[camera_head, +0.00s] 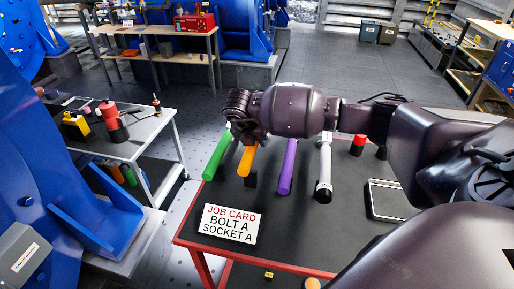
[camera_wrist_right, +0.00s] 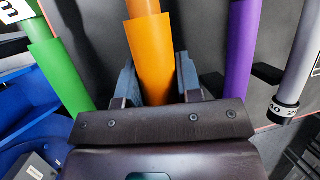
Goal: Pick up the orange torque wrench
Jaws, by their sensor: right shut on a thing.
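The orange torque wrench (camera_head: 247,158) rests in the row of wrenches on the dark bench top, between a green one (camera_head: 216,156) and a purple one (camera_head: 287,167). In the right wrist view the orange wrench (camera_wrist_right: 150,60) stands between the two fingers of my right gripper (camera_wrist_right: 160,85), which is shut on its handle. In the head view my right wrist covers the upper part of the wrench, and the fingers are mostly hidden. My left gripper is not in view.
A silver wrench (camera_head: 324,170) with a black end lies to the right of the purple one. A job card (camera_head: 229,224) reading "BOLT A SOCKET A" stands at the bench's front left. A flat tray (camera_head: 388,200) and a red-topped item (camera_head: 357,145) are to the right. A side table (camera_head: 150,130) stands left.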

